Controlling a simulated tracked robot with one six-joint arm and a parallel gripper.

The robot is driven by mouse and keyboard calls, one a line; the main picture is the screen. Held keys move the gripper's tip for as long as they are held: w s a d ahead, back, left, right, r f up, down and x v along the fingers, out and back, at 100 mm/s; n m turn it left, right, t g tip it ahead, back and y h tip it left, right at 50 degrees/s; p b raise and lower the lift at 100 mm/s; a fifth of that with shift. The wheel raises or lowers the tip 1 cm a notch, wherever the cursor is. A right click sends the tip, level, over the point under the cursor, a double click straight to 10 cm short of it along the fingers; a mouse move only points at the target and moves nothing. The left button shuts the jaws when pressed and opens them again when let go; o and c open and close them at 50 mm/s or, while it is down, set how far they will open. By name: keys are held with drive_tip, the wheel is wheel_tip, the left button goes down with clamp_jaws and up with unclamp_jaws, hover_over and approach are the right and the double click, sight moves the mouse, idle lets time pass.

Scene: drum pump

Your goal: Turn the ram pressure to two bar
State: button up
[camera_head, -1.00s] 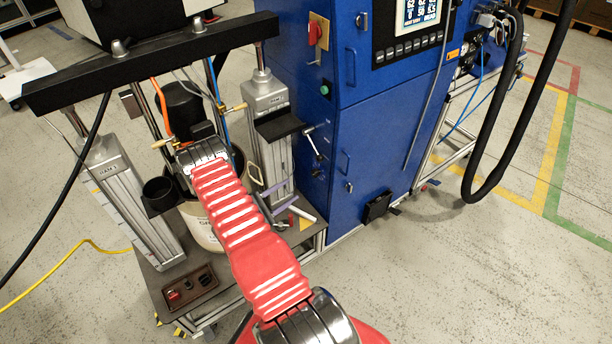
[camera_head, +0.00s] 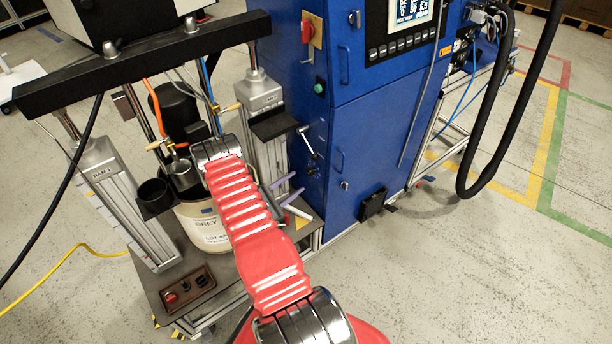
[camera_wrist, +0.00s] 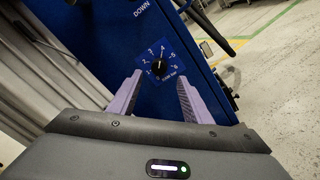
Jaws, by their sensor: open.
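The ram pressure dial is a dark knob (camera_wrist: 158,62) on a blue plate (camera_wrist: 183,50) with numbers from 1 to 6, seen in the wrist view. Its pale pointer mark seems to lie near the 4, but it is small and hard to read. My gripper (camera_wrist: 159,77) is open, with its two lilac fingers below and to either side of the knob, apart from it and with nothing between them. In the head view my gripper (camera_head: 291,187) is low beside the blue cabinet (camera_head: 335,125), partly behind my red arm. The dial cannot be made out there.
A lever (camera_head: 309,143) sticks out from the cabinet above my gripper; the wrist view shows a "DOWN" label. A ram column (camera_head: 264,98) stands close by on the left.

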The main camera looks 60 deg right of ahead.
sight(308, 174)
drive_tip(key=x, duration=0.7)
drive_tip(key=shift+a, duration=0.1)
drive_tip(key=c, duration=1.1)
